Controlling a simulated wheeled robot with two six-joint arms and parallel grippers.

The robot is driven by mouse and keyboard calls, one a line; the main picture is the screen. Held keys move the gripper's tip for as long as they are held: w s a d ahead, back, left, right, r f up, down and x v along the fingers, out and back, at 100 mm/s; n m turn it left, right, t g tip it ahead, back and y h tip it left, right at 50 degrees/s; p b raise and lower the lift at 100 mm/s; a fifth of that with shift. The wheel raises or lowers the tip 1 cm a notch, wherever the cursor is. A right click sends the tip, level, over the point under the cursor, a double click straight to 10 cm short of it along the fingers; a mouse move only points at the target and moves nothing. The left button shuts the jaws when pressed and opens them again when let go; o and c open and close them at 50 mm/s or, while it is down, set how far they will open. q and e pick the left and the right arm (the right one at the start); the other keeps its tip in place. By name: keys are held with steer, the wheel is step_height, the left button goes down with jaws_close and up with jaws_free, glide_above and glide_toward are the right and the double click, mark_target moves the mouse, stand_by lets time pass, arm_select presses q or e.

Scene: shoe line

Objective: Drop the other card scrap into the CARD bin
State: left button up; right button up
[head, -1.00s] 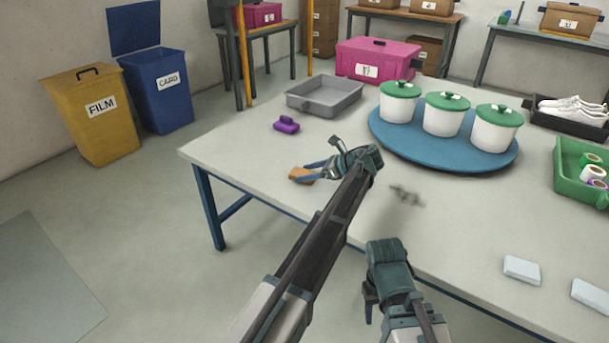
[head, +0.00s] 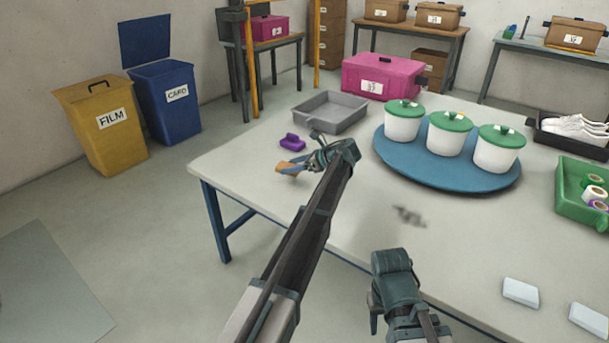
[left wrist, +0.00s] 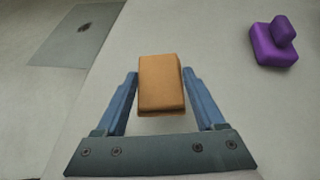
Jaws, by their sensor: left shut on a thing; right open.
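A tan card scrap (head: 289,167) is held between the fingers of my left gripper (head: 294,164), above the left part of the table. In the left wrist view the scrap (left wrist: 160,84) sits between the two blue fingers of the left gripper (left wrist: 160,98). The blue CARD bin (head: 170,112) stands on the floor at the back left, its lid (head: 145,40) raised. The held scrap is well apart from the bin. My right gripper (head: 375,312) hangs low near the table's front edge, its fingers mostly hidden behind the wrist.
A yellow FILM bin (head: 108,145) with a closed lid stands left of the CARD bin. On the table (head: 350,222) are a purple object (head: 293,142), a grey tray (head: 331,112), and a blue turntable (head: 440,177) with white green-lidded pots. Open floor lies between table and bins.

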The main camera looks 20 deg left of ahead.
arm_select(q)
steer(key=shift+w+a+r, duration=0.15)
steer(key=shift+w+a, duration=0.6)
steer(key=shift+a, duration=0.3)
steer(key=shift+w+a+r, duration=0.1)
steer(key=shift+w+a, duration=0.6)
steer(key=shift+a, duration=0.35)
step_height(320, 180, up, 32)
steer(key=p, duration=3.2)
steer(key=shift+f, duration=0.1)
